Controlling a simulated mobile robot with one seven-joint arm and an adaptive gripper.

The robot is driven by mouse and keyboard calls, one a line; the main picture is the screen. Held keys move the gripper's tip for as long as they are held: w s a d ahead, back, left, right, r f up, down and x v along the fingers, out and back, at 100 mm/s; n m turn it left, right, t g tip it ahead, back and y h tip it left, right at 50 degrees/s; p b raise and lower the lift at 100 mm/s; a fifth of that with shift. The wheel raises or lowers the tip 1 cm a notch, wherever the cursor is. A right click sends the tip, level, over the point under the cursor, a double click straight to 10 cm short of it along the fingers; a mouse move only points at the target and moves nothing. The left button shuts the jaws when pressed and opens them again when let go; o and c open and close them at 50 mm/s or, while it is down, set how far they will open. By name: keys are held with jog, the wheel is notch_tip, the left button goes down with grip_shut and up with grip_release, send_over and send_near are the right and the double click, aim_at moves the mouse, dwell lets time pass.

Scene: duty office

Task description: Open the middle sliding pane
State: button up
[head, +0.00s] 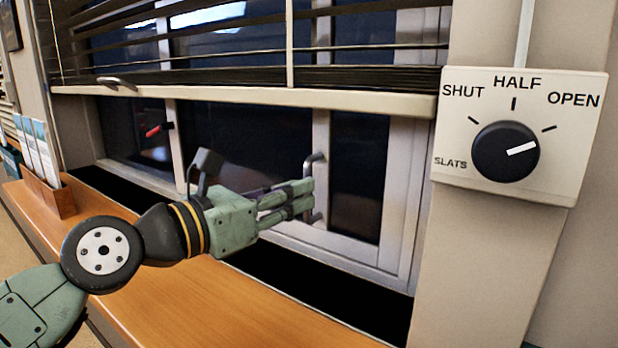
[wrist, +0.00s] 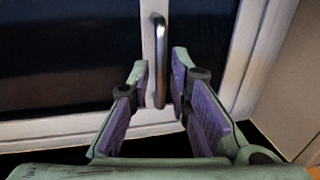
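The middle sliding pane (head: 245,135) is a dark pane in a pale frame, set behind a partly raised blind. Its upright metal bar handle (head: 309,170) sits on the pale stile at its right side. The handle also shows in the wrist view (wrist: 158,62). My gripper (head: 308,197) is at the handle, over its middle part in the head view. In the wrist view my gripper (wrist: 160,72) is open, with a finger on each side of the handle. Gaps show between the handle and the fingers there. The pane's top is hidden by the blind.
The blind's bottom rail (head: 250,98) hangs above my gripper. A wooden sill (head: 200,300) runs below the window. A holder with leaflets (head: 50,192) stands at its left. A slats dial (head: 505,152) is on the right wall, its pointer toward OPEN. A red lever (head: 155,130) shows farther left.

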aim_at(307, 214)
jog(key=shift+p+x, duration=0.35)
jog(key=shift+x, duration=1.3)
grip_shut()
